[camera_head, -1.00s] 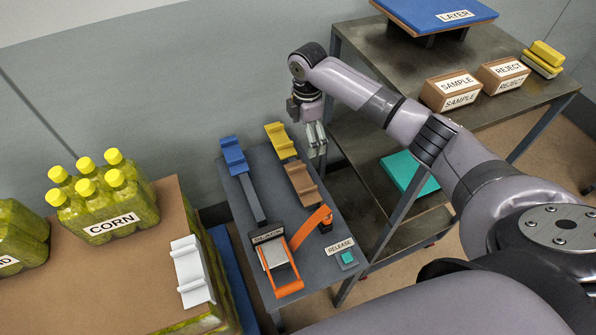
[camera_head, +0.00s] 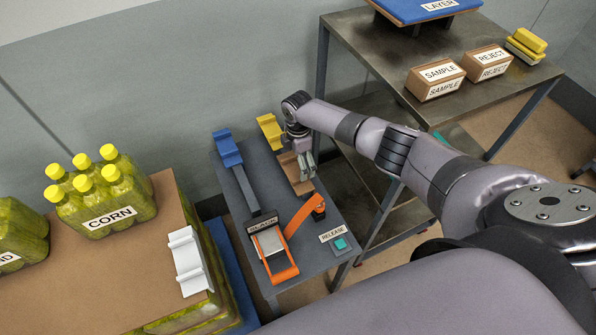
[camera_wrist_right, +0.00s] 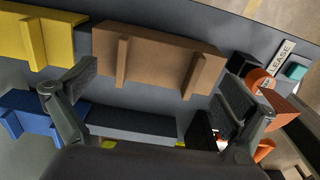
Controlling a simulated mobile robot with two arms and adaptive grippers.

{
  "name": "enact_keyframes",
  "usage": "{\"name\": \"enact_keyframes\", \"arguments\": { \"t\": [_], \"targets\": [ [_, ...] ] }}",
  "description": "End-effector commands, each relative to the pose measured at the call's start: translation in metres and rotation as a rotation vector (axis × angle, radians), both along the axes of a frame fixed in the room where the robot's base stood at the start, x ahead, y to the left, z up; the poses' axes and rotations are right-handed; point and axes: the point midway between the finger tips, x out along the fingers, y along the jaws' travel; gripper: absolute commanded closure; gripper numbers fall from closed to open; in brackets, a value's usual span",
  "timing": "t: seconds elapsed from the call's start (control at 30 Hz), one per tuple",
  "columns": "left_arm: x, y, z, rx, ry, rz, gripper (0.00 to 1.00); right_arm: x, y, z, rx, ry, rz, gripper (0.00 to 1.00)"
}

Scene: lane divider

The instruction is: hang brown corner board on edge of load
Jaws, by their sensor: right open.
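The brown corner board (camera_head: 290,172) lies on the grey side table, partly hidden behind my right gripper in the head view. In the right wrist view the brown corner board (camera_wrist_right: 158,58) shows whole, with two raised ribs, ahead of the fingers. My right gripper (camera_head: 307,172) is open and empty, above or beside the board; it shows in the wrist view (camera_wrist_right: 155,105) with its fingers wide apart. The load (camera_head: 110,270) is at left, with a brown top sheet. A white corner board (camera_head: 189,261) hangs on its right edge. My left gripper is not in view.
On the side table (camera_head: 330,222) are a yellow corner board (camera_head: 270,132), a blue corner board (camera_head: 227,148), an orange-handled ratchet with strap (camera_head: 280,262) and a teal release button (camera_head: 341,243). Corn bottles (camera_head: 105,190) stand on the load. A metal shelf table (camera_head: 370,60) is behind right.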

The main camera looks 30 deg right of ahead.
Motion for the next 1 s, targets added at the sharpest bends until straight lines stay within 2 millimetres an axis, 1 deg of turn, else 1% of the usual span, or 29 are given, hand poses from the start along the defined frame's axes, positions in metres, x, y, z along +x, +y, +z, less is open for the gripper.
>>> {"name": "enact_keyframes", "arguments": {
  "t": [0.1,0.2,0.47,1.0],
  "targets": [
    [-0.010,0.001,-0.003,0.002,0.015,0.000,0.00,0.000,0.001,-0.016,0.000,0.003,0.000,0.00],
    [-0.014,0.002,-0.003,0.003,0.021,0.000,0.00,0.000,0.000,-0.022,0.001,0.001,-0.001,0.00],
    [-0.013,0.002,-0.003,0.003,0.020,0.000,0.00,0.000,0.001,-0.024,0.001,0.000,0.000,0.00],
    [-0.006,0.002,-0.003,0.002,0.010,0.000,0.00,0.000,0.000,-0.024,0.000,0.000,0.000,0.35]
  ]
}}
